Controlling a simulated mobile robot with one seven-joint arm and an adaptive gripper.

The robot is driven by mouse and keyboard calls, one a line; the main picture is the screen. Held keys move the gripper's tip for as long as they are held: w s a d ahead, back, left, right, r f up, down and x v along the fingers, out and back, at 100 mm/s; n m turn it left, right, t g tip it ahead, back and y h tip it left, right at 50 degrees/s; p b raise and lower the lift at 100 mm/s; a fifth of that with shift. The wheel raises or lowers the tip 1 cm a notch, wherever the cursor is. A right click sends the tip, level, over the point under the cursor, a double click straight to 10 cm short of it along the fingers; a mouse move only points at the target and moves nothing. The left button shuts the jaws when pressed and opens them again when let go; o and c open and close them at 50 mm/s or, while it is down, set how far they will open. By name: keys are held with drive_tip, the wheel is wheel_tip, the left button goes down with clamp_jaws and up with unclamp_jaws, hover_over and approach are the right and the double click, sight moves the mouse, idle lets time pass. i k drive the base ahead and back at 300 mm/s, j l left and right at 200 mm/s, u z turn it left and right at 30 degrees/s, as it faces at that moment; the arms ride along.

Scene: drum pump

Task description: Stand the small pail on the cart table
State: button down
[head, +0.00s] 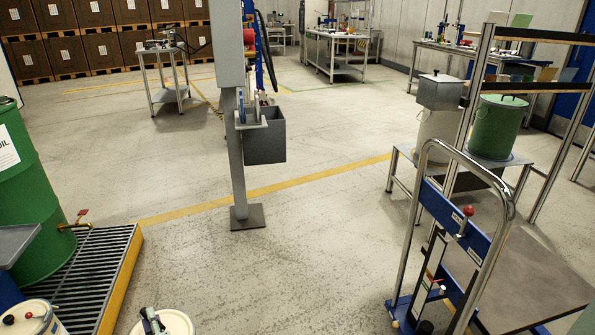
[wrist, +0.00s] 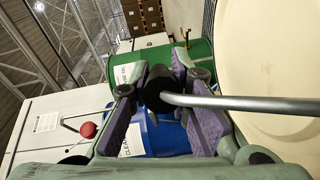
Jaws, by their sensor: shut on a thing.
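My gripper (wrist: 160,92) is shut on the black grip of a grey wire handle (wrist: 250,102) in the wrist view. A large cream round surface (wrist: 275,60), seemingly the small pail, fills the right of that view. In the head view a cream pail (head: 178,322) shows at the bottom edge, with my gripper (head: 150,318) over it; its lower part is cut off. A blue cart with a chrome push handle and a flat grey deck (head: 525,285) stands at lower right. I cannot tell for sure which surface is the cart table.
A green drum (head: 35,200) stands on a grated yellow-edged pallet (head: 85,275) at left. A white lidded pail (head: 35,320) is at lower left. A grey post (head: 240,160) with a bin stands mid-floor. A low table at right bears a green pail (head: 497,128). Open floor lies between.

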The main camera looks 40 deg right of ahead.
sight(527, 265)
drive_tip(key=k+j+z, duration=0.15)
drive_tip(key=z, duration=0.35)
drive_tip(key=k+j+z, duration=0.15)
drive_tip(key=z, duration=0.3)
drive_tip(key=k+z, duration=0.2)
drive_tip(key=z, duration=0.3)
drive_tip(key=l+z, duration=0.3)
drive_tip(key=k+z, duration=0.1)
drive_tip(key=z, duration=0.25)
drive_tip(key=i+l+z, duration=0.2)
drive_tip(key=i+l, duration=0.2)
drive_tip(key=l, duration=0.2)
drive_tip(key=i+l+z, duration=0.25)
drive_tip(key=i+l, duration=0.2)
